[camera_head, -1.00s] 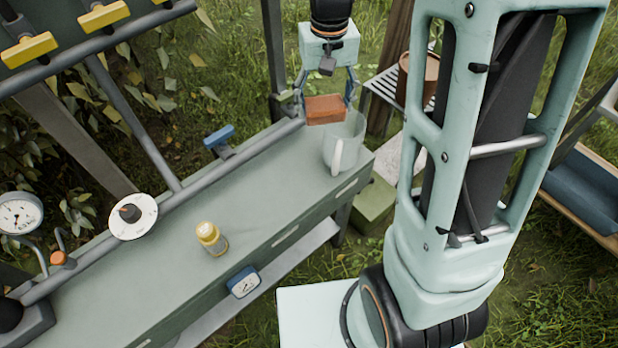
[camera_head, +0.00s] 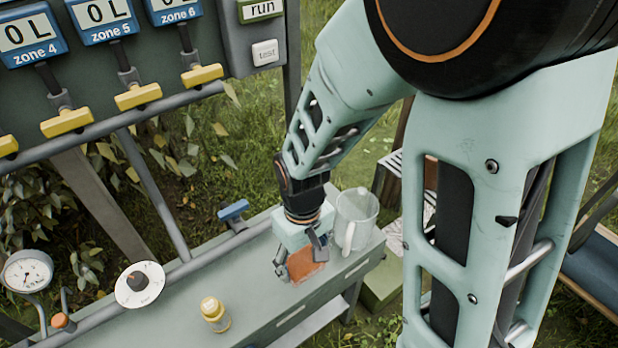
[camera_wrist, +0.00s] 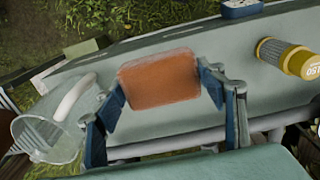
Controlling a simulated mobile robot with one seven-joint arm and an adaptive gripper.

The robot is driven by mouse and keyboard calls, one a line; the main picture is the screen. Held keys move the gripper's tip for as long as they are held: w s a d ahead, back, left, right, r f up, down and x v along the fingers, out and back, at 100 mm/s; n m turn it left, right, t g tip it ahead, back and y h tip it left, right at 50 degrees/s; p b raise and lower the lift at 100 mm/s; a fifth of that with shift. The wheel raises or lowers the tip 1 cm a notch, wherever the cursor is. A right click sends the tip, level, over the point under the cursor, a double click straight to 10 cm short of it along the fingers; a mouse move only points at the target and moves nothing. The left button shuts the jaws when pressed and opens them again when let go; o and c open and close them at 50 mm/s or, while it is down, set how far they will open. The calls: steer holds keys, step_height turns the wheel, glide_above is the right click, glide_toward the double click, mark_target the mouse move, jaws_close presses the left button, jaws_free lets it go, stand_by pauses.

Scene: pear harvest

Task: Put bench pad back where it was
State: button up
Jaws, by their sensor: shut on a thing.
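The bench pad is an orange-brown block (camera_head: 306,264). My gripper (camera_head: 303,266) is shut on it, with a finger at each side. The pad is over the far right part of the grey-green bench (camera_head: 185,290), just left of the clear jug. Whether it touches the bench top or is a little above it, I cannot tell. In the wrist view the pad (camera_wrist: 160,80) sits between the blue fingertips of my gripper (camera_wrist: 162,92), with the bench top behind it.
A clear jug (camera_head: 357,215) with a white handle stands at the bench's right end, close to my gripper. A rail with a blue clamp (camera_head: 233,210) runs along the back edge. Bench top between bottle and pad is clear.

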steer(key=w+f+b, duration=0.1)
steer(key=w+f, duration=0.1)
steer(key=w+d+f+b, duration=0.1)
steer(key=w+f+b, duration=0.1)
steer(key=w+d+f+b, duration=0.1)
steer(key=w+f, duration=0.1)
steer(key=shift+f, duration=0.15)
steer(key=shift+w+d+f+b, duration=0.1)
steer(key=shift+w+f+b, duration=0.05)
steer(key=shift+f+b, duration=0.7)
steer(key=shift+w+f+b, duration=0.1)
steer(key=shift+f+b, duration=0.6)
steer(key=shift+f, duration=0.2)
steer(key=shift+f, duration=0.1)
steer(key=o, duration=1.1)
step_height(320, 180, up, 12)
steer(key=p, duration=0.2)
